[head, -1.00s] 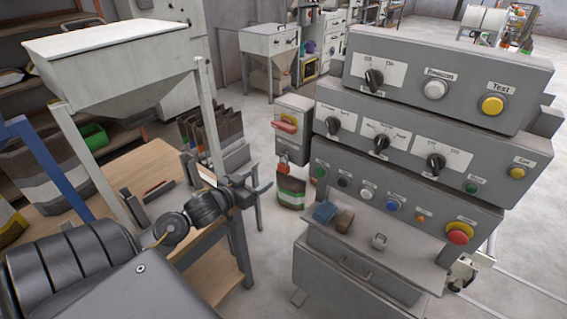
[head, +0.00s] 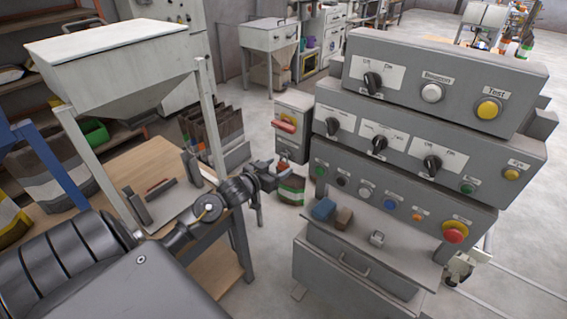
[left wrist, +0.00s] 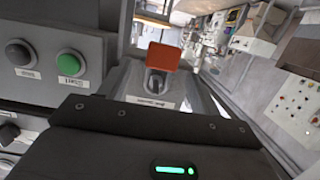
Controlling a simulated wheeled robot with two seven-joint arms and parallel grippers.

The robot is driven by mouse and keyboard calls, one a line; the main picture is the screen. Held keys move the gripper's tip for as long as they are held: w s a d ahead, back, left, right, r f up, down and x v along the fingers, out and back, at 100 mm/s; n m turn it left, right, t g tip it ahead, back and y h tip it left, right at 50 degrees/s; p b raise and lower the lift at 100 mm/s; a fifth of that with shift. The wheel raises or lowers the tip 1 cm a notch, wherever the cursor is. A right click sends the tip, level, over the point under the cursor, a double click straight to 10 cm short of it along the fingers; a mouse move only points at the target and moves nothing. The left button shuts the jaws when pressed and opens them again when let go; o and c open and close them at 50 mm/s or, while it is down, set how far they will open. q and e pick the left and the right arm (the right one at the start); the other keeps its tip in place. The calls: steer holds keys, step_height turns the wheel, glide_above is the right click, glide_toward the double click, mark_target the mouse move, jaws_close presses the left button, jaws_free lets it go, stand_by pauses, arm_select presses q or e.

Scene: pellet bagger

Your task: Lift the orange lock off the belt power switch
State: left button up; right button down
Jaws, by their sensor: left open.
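My left gripper (head: 270,172) is open, just below and left of the lock. I cannot tell whether they touch; the fingertips are not clear in the left wrist view. My right gripper is not in view.
The console (head: 400,165) with many knobs and buttons stands right of the switch box. A wooden table (head: 160,165) under a hopper (head: 120,60) is at left. Floor is free behind the box.

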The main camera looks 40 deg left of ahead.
arm_select(q)
steer(key=shift+w+f, duration=0.2)
steer(key=shift+w, duration=0.6)
steer(key=shift+c, duration=0.3)
steer(key=c, duration=1)
steer(key=shift+c, duration=0.2)
steer(key=shift+r, duration=0.15)
